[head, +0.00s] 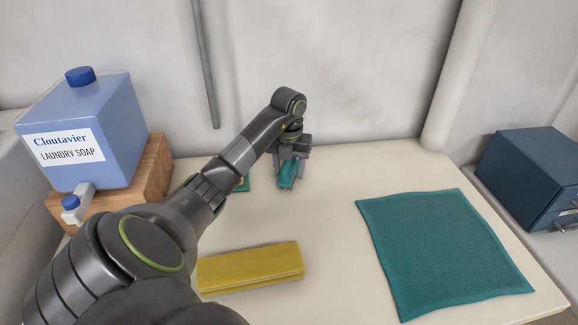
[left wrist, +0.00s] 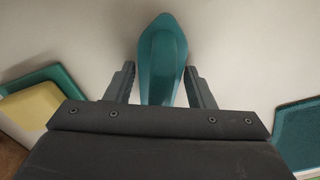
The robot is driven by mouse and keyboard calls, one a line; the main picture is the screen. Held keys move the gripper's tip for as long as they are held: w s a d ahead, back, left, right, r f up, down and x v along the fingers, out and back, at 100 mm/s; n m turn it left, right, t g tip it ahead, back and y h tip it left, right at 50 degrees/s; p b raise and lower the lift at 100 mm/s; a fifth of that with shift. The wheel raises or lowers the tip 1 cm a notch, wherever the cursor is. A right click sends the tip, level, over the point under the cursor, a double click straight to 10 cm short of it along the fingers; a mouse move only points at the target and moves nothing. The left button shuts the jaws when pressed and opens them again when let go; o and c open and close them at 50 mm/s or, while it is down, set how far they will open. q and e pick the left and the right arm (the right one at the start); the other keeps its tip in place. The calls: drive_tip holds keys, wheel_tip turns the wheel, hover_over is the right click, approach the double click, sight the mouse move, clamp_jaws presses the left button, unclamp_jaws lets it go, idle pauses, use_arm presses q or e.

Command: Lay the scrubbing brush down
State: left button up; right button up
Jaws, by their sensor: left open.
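The scrubbing brush (head: 287,178) is teal and sits at the back middle of the table, mostly hidden by my gripper in the head view. In the left wrist view its smooth, tapered teal back (left wrist: 163,60) lies between the fingers. My left gripper (head: 290,172) points down over it and is open. The left wrist view shows the fingers (left wrist: 160,72) on either side of the brush, with narrow gaps. Whether the brush touches the table is hard to tell. My right gripper is not in view.
A teal-edged yellow item (left wrist: 32,105) is left of the gripper. A soap container (head: 95,115) stands on a wooden block (head: 155,170). Table between brush and cloth is clear.

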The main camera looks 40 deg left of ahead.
use_arm(q)
drive_tip(key=shift+r+p, duration=2.2)
drive_tip(key=shift+r, duration=0.05)
drive_tip(key=shift+o, duration=0.3)
drive_tip(key=o, duration=0.5)
wheel_tip(320, 180, up, 18)
drive_tip(key=p, duration=1.7)
drive_tip(key=shift+f, duration=0.25)
drive_tip(key=shift+f, duration=0.15)
